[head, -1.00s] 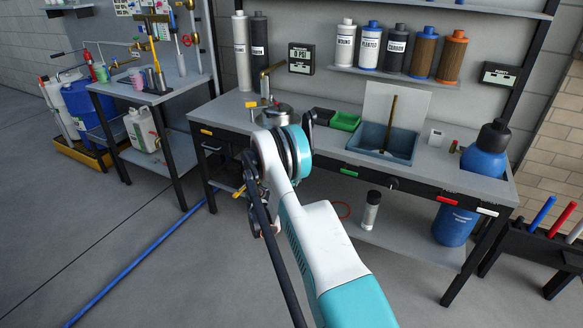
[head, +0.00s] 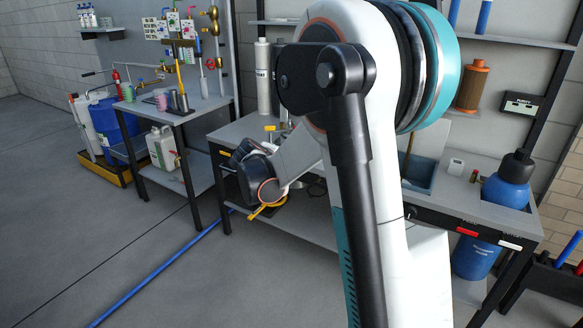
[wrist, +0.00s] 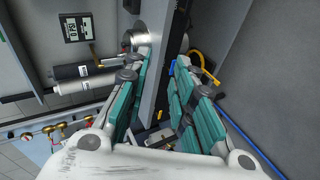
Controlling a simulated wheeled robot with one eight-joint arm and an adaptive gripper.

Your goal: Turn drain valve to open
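A yellow handle (head: 268,209) shows low beside the bench's left end, just below my wrist; I take it for the drain valve, though its body is hidden. In the wrist view a curved yellow piece (wrist: 204,68) shows by the tip of the right finger; I cannot tell if it is the same handle. My gripper (wrist: 165,82) is open, with its teal fingers apart and nothing gripped. The bench's edge shows between the fingers. In the head view my arm hides the gripper's fingers. Whether a finger touches the yellow piece is unclear.
The grey workbench (head: 330,230) is partly covered by my arm. A blue hose (head: 160,271) runs along the floor. A side table (head: 185,108) with a white jug (head: 163,150) stands to the left. A blue bottle (head: 508,185) stands at the bench's right end.

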